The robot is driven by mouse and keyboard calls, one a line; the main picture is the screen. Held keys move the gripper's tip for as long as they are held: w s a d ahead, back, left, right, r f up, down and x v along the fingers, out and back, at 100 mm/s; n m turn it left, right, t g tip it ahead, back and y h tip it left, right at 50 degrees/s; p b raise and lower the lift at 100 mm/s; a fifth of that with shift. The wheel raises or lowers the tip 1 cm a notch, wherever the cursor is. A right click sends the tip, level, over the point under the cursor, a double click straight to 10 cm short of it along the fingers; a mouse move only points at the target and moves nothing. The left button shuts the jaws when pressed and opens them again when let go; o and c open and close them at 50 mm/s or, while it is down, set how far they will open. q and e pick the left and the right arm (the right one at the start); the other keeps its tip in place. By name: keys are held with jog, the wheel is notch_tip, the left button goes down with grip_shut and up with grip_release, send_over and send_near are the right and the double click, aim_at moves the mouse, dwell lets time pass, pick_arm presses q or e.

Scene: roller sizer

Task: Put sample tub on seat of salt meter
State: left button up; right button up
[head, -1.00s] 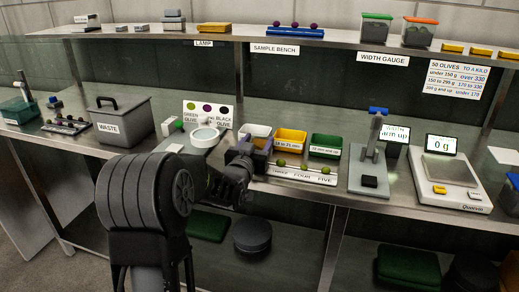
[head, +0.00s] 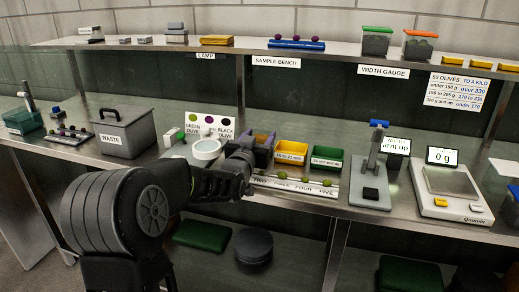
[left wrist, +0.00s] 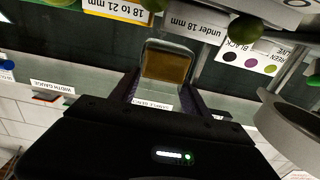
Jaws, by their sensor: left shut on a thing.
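The sample tub, a small clear-walled tub with a brown-amber inside, is held between the fingers of my left gripper (left wrist: 165,90). It shows at the middle of the left wrist view (left wrist: 166,66). In the head view my left gripper (head: 258,150) holds it at the row of bins, seemingly above the bench. A stand with a grey post, blue top and black pad (head: 371,193), beside a "warm up" display (head: 397,147), stands to the right; I take it for the salt meter and the pad for its seat. The pad looks empty. My right gripper is out of view.
A yellow bin (head: 291,153), a green bin (head: 326,162) and a white rail with olives (head: 295,186) lie between the tub and the stand. A scale (head: 447,190) reading 0 g stands right of it. A shelf (head: 340,52) runs above.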

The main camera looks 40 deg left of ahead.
pick_arm(q)
notch_tip(320, 180, up, 4)
jog(key=shift+r, duration=0.2)
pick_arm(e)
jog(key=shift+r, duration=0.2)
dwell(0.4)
